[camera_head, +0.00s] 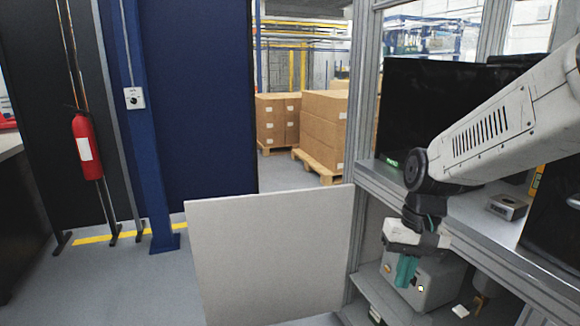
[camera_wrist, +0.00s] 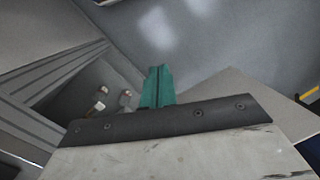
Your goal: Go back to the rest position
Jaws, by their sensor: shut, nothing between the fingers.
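My gripper (camera_head: 405,271) hangs from the end of my white arm at the right of the head view, in front of the cabinet's lower compartment. Its teal fingers point down and are together, with nothing between them. The fingers also show in the wrist view (camera_wrist: 158,86), above the dark bracket, with grey floor behind them. A grey box (camera_head: 435,283) with small buttons is behind the gripper on the lower shelf, partly hidden by it. I cannot tell the exact gap between fingers and box.
An open grey door panel (camera_head: 270,255) stands left of the gripper. The cabinet shelf (camera_head: 470,220) lies behind my arm, with a small metal housing (camera_head: 507,207) on it. A fire extinguisher (camera_head: 87,147) and a blue post (camera_head: 146,150) are at left. Boxes on pallets (camera_head: 325,130) stand behind.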

